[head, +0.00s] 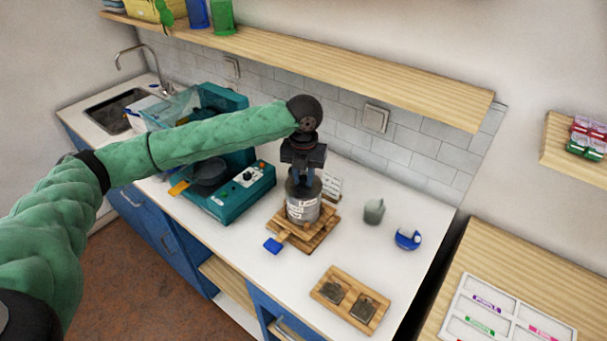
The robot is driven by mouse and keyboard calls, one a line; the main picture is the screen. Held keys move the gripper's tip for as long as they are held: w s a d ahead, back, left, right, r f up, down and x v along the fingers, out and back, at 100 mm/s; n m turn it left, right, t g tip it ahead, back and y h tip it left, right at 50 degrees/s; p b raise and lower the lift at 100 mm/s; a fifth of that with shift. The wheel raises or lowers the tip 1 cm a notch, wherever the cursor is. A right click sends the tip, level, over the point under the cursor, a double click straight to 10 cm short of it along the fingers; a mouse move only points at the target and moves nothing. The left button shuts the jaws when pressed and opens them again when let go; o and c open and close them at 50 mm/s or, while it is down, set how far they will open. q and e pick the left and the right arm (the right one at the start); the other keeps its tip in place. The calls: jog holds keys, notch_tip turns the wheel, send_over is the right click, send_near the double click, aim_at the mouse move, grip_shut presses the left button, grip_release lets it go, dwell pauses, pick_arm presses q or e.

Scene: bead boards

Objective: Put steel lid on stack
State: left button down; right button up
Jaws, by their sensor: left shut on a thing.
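A grey metal stack (302,207) with white labels stands upright on a wooden board (318,238) on the white counter. My left gripper (303,179) points straight down at the top of the stack, with its fingers shut on the steel lid. The fingers hide most of the lid, and I cannot tell whether it rests on the stack or is just above it. My right gripper is not in view.
A teal machine (240,195) stands left of the stack. A grey-green cup (374,211), a blue-and-white round item (408,239) and a wooden tray (328,293) with two dark squares are to the right. A shelf (400,80) hangs above.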

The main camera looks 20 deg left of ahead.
pick_arm(q)
jog(key=shift+f+p, duration=0.15)
jog(key=shift+p, duration=0.25)
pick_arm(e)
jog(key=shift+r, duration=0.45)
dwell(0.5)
pick_arm(q)
jog(key=c, duration=1.1)
grip_release()
jog(key=shift+c, duration=0.2)
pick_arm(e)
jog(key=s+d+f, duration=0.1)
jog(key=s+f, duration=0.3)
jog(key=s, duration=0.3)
pick_arm(q)
jog(key=shift+r+b, duration=0.55)
jog(key=shift+r, duration=0.35)
notch_tip(320, 180, up, 5)
jog(key=shift+f+b, duration=0.1)
jog(key=shift+b, duration=0.9)
jog(key=shift+r, duration=0.6)
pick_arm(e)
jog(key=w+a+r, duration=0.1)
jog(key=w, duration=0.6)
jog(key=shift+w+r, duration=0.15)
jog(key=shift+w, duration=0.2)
